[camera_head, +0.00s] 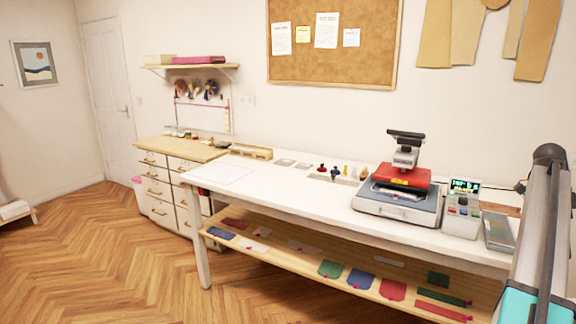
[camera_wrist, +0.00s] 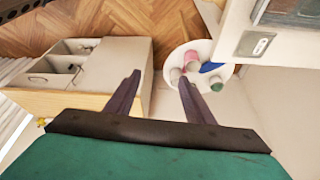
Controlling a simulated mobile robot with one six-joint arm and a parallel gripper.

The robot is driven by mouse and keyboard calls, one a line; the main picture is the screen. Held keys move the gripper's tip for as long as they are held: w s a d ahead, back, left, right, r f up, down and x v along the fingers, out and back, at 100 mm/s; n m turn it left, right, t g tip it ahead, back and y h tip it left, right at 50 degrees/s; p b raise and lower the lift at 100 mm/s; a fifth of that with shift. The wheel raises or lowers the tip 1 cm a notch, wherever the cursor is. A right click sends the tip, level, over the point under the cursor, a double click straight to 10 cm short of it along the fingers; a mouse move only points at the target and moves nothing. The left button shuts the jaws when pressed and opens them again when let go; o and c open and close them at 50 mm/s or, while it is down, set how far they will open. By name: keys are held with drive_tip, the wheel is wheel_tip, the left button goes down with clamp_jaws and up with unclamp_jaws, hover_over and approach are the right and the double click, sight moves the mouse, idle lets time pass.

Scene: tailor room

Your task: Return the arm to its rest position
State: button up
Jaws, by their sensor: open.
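My gripper (camera_wrist: 158,86) shows in the wrist view, with its two dark fingers apart and nothing between them. It hangs over open floor, between a wooden cabinet with an open-topped box and a round white tray. In the head view a grey and teal part of my arm (camera_head: 543,240) stands at the right edge, in front of the table's right end. The gripper itself is not in the head view.
The white table (camera_head: 270,205) carries a heat press (camera_head: 400,200) and a small control box (camera_head: 462,208). The wooden cabinet (camera_wrist: 60,105) and round tray (camera_wrist: 226,80) lie near the gripper. Herringbone floor (camera_head: 110,270) is clear at left.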

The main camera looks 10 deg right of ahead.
drive_tip(key=w+a+f+n+g, duration=0.1)
drive_tip(key=w+a+f+n, duration=0.1)
drive_tip(key=w+a+f, duration=0.5)
drive_tip(key=w+a+f+n, duration=0.1)
drive_tip(key=w+a+f, duration=0.45)
drive_tip(key=f, duration=0.35)
drive_tip(key=a+f+n+g+y, duration=0.15)
drive_tip(key=a+f+n, duration=0.35)
drive_tip(key=a+f, duration=1.9)
drive_tip(key=s+a+f+n+g, duration=0.1)
drive_tip(key=s+a+f+n, duration=0.4)
drive_tip(key=s+a+f, duration=1)
drive_tip(key=s+a+f+n+y, duration=0.1)
drive_tip(key=s+a+f+n, duration=0.3)
drive_tip(key=s+a+n, duration=0.3)
drive_tip(key=s+a+f+n+t, duration=0.1)
drive_tip(key=s+a+f+n, duration=0.4)
drive_tip(key=s, duration=0.6)
drive_tip(key=a+n, duration=0.2)
drive_tip(key=a, duration=0.1)
drive_tip(key=shift+s+a+f+y, duration=0.2)
drive_tip(key=shift+a+f+y, duration=0.05)
drive_tip(key=shift+y, duration=0.1)
